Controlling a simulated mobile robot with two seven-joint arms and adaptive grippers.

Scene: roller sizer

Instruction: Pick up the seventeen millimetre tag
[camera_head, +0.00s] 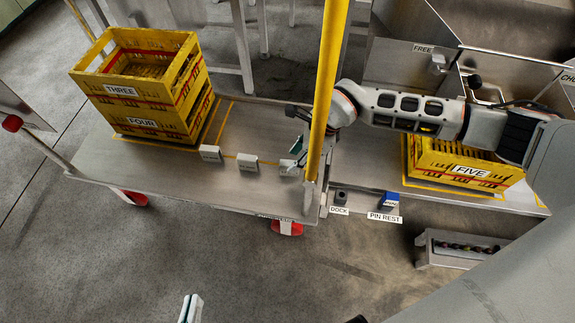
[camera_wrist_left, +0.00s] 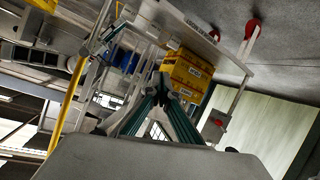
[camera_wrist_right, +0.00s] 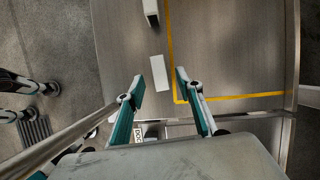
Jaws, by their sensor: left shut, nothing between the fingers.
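Three small pale tags stand in a row on the cart deck: a left one (camera_head: 210,153), a middle one (camera_head: 247,161) and a right one (camera_head: 289,169). Their print is too small to read, so I cannot tell which is the seventeen millimetre one. My right gripper (camera_head: 298,152) is over the right tag. In the right wrist view the open fingers (camera_wrist_right: 161,78) have a pale tag (camera_wrist_right: 158,72) in the gap between their tips; contact cannot be told. My left gripper (camera_head: 190,308) is shut and empty, low in the head view; its tips (camera_wrist_left: 161,78) meet in the left wrist view.
A yellow post (camera_head: 329,85) rises close to my right gripper. Yellow crates marked THREE (camera_head: 118,91) and FOUR (camera_head: 143,124) are stacked on the left of the deck. Crate FIVE (camera_head: 470,172) is at right. A blue block (camera_head: 389,199) is by the PIN REST label.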

